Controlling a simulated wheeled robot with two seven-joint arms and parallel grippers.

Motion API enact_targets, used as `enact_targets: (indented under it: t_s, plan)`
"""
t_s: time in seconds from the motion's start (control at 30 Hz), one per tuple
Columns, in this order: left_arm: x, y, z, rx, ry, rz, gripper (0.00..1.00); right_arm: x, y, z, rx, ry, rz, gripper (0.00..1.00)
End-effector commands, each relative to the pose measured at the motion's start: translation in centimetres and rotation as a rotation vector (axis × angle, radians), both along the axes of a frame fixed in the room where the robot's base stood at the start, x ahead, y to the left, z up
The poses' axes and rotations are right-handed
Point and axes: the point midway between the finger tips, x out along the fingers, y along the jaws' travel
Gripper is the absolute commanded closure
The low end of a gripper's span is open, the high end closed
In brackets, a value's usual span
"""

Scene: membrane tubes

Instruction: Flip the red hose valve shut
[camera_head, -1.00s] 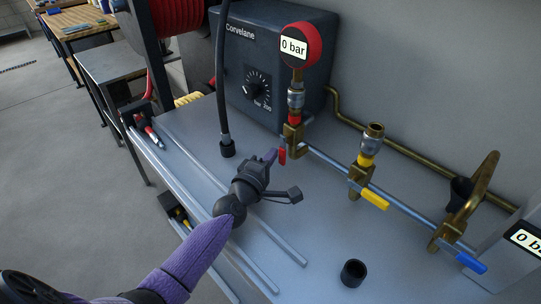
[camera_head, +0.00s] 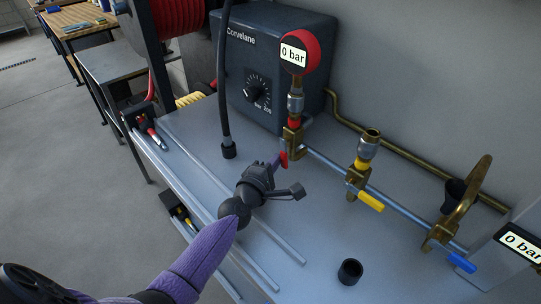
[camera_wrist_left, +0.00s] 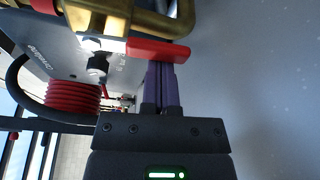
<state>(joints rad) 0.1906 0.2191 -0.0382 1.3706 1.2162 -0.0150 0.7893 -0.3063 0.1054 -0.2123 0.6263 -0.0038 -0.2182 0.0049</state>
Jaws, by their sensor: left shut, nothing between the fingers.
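The red hose valve is a brass body (camera_head: 293,141) with a red collar, under a red gauge (camera_head: 299,52) reading 0 bar. Its short red lever (camera_head: 284,159) sits at the valve's lower left in the head view. My left gripper (camera_head: 277,162) is shut and empty, its purple fingertips at the red lever. In the left wrist view the red lever (camera_wrist_left: 158,51) lies across the tips of the shut fingers (camera_wrist_left: 162,85), seemingly touching them; the brass body (camera_wrist_left: 120,12) is just beyond. My right gripper is out of view.
A yellow-lever valve (camera_head: 370,201) and a blue-lever valve (camera_head: 461,262) stand to the right along the metal pipe. A black cap (camera_head: 350,271) stands on the bench. A black hose (camera_head: 224,90) hangs behind my gripper. Metal rods lie on the left of the bench.

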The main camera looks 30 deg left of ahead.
Motion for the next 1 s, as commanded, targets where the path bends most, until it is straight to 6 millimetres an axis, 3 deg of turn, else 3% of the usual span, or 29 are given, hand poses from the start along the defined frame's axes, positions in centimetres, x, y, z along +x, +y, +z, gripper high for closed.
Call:
enact_targets:
  t_s: [1.0]
  plan:
    - [-1.5, -4.5, 2.4, -0.879, 0.304, -0.001, 1.0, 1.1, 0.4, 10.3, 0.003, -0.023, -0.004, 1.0]
